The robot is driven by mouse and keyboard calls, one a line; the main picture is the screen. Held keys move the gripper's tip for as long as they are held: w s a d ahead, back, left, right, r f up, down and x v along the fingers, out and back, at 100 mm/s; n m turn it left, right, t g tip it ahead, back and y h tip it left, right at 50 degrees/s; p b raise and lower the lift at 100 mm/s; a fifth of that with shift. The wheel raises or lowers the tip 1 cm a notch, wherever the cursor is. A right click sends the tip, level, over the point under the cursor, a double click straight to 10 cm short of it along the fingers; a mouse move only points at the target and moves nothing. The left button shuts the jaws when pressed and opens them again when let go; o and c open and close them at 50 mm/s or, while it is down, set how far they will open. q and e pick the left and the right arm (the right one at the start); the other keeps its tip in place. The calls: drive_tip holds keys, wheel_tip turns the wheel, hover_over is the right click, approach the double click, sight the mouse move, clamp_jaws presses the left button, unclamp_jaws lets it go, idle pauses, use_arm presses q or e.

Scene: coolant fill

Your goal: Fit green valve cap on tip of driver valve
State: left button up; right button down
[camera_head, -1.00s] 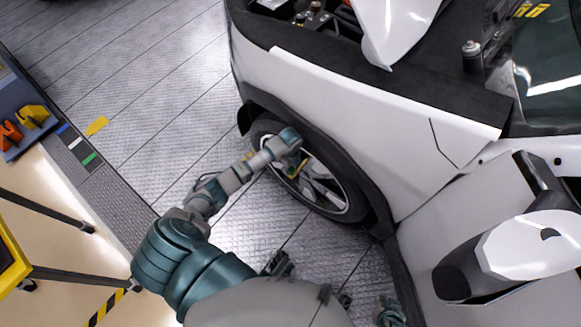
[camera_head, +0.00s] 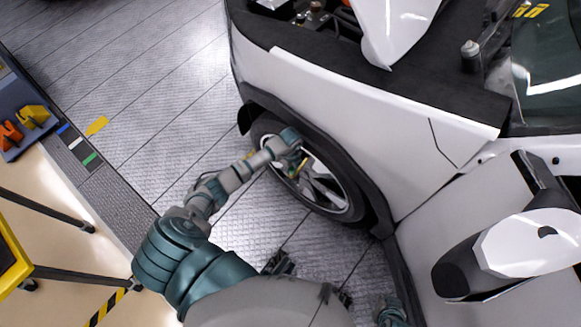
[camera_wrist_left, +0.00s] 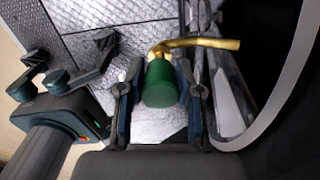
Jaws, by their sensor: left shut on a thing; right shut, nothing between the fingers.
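The green valve cap (camera_wrist_left: 160,85) sits between the fingers of my left gripper (camera_wrist_left: 162,100), which is shut on it. Just beyond the cap, the brass driver valve (camera_wrist_left: 208,43) bends and runs off to the right. Its near end meets or overlaps the cap's far end; I cannot tell whether the cap is seated on it. In the head view my left gripper (camera_head: 297,165) is at the front wheel (camera_head: 335,190), with a small brass part beside it. My right gripper (camera_wrist_left: 62,78) appears apart from the valve at the left of the wrist view, holding nothing.
The wheel's curved rim (camera_wrist_left: 285,90) is close on the right in the wrist view. The white car body (camera_head: 370,110) rises beside the wheel. Textured metal floor (camera_head: 160,90) is open to the left. A blue bench (camera_head: 25,120) with orange and yellow items stands at far left.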

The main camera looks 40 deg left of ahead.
use_arm(q)
drive_tip(key=shift+p, duration=0.35)
idle(0.6)
drive_tip(key=shift+f+b, duration=0.85)
drive_tip(key=shift+f, duration=0.65)
drive_tip(key=o, duration=0.8)
drive_tip(key=shift+r, duration=0.15)
wheel_tip(320, 180, up, 12)
drive_tip(key=shift+f, duration=0.2)
